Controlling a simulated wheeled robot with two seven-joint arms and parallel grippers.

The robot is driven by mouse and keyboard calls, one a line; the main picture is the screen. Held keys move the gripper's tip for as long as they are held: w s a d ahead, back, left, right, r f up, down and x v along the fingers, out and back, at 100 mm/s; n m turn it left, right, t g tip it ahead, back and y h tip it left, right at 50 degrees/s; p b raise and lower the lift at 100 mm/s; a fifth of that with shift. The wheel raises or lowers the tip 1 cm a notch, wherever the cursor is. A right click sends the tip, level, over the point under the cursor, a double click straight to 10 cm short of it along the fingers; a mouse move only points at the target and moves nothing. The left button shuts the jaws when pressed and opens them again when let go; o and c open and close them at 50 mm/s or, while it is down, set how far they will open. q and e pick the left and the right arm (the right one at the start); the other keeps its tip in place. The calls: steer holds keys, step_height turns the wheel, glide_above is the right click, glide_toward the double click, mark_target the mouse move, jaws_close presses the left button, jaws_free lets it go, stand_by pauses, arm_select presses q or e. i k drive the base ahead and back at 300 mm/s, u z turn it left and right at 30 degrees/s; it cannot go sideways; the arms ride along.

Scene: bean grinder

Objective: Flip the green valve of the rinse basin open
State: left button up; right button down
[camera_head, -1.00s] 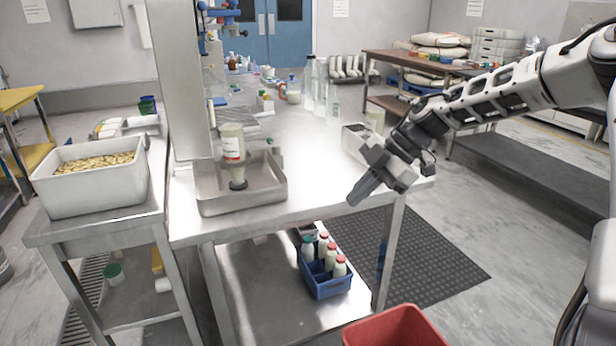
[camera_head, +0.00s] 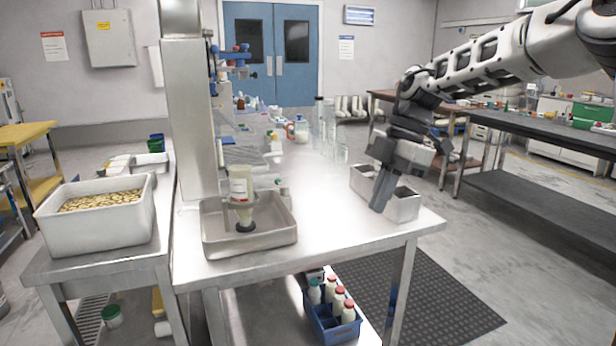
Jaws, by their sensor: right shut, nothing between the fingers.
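My right gripper (camera_head: 377,208) comes in from the right and points down at the right end of the steel table (camera_head: 325,225). Its fingers are together and empty. They overlap the front of a rectangular steel box (camera_head: 404,207); I cannot tell whether they touch it. A shallow steel basin (camera_head: 265,238) stands at the table's front left, with an inverted bottle with a red-marked label (camera_head: 240,184) above it. I cannot tell which of these is the rinse basin. I cannot make out a green valve on either; the gripper hides part of the box. My left gripper is out of view.
A steel column (camera_head: 190,120) rises behind the shallow basin. A white bin of beans (camera_head: 100,230) stands on the left cart. Clear glass bottles (camera_head: 329,130) stand farther back on the table. A blue crate of bottles (camera_head: 325,328) is below. The table between basin and box is clear.

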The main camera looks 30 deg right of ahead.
mark_target(280, 185)
steer(key=z, duration=0.25)
steer(key=i, duration=1.3)
steer(key=u, duration=0.5)
